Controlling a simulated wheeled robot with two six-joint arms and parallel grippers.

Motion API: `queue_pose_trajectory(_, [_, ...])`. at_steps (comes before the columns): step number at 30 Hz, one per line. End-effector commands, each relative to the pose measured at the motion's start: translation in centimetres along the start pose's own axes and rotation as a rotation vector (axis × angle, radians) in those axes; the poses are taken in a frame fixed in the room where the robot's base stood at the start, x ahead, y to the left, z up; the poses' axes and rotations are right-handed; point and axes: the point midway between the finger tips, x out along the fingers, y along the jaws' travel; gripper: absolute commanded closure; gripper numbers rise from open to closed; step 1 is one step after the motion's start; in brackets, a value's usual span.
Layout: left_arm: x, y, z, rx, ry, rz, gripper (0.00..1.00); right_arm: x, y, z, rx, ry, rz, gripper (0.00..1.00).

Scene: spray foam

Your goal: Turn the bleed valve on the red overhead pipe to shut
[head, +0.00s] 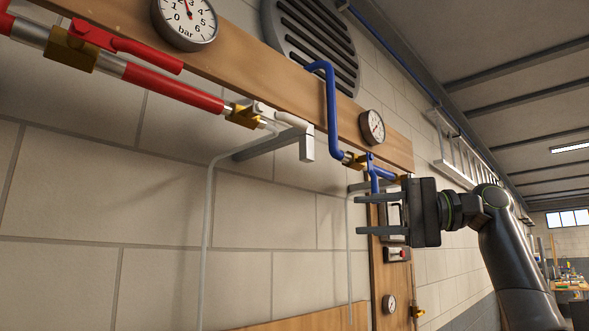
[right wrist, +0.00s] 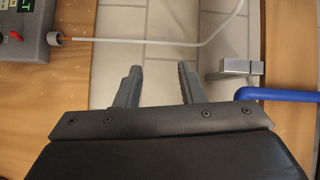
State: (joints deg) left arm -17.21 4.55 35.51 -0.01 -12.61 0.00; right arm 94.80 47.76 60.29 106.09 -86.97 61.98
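The red overhead pipe (head: 172,86) runs along a wooden board at the upper left of the head view. A small brass valve (head: 243,116) sits at its right end, with a pale grey lever (head: 290,120) lying roughly along the pipe line. A larger brass valve (head: 70,50) with a red lever (head: 125,47) is farther left on the pipe. My right gripper (head: 358,214) is open and empty, right of and below the small brass valve and apart from it. In the right wrist view its two fingers (right wrist: 160,80) stand apart with nothing between them. My left gripper is not in view.
A blue pipe (head: 331,105) with a blue-levered brass valve (head: 354,160) is close above my right gripper. Grey brackets (head: 270,142) jut from the wall. A grey box (right wrist: 25,40) with a thin tube shows in the wrist view.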

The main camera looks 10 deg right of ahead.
Motion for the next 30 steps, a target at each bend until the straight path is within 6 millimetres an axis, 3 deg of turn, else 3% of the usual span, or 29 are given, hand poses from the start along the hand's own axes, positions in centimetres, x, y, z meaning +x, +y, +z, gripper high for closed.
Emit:
queue_pose_trajectory(1, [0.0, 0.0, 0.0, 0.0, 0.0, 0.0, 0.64, -1.1, -2.7, 1.2, -0.001, -0.02, -0.04, 0.65])
queue_pose_trajectory(3, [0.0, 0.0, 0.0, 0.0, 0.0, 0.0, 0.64, -2.5, -5.6, 2.7, 0.005, -0.051, -0.088, 0.65])
queue_pose_trajectory(6, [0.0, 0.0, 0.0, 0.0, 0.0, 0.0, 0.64, -4.0, -8.6, 4.5, 0.011, -0.089, -0.138, 0.65])
queue_pose_trajectory(13, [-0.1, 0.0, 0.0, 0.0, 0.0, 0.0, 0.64, -5.1, -11.2, 6.3, 0.017, -0.128, -0.181, 0.65])
queue_pose_trajectory(20, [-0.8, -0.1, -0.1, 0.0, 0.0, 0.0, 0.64, -1.9, -11.8, 6.7, 0.016, -0.13, -0.18, 0.65])
queue_pose_trajectory(30, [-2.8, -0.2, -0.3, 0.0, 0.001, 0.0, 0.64, 5.5, -13.3, 7.6, 0.016, -0.13, -0.179, 0.65])
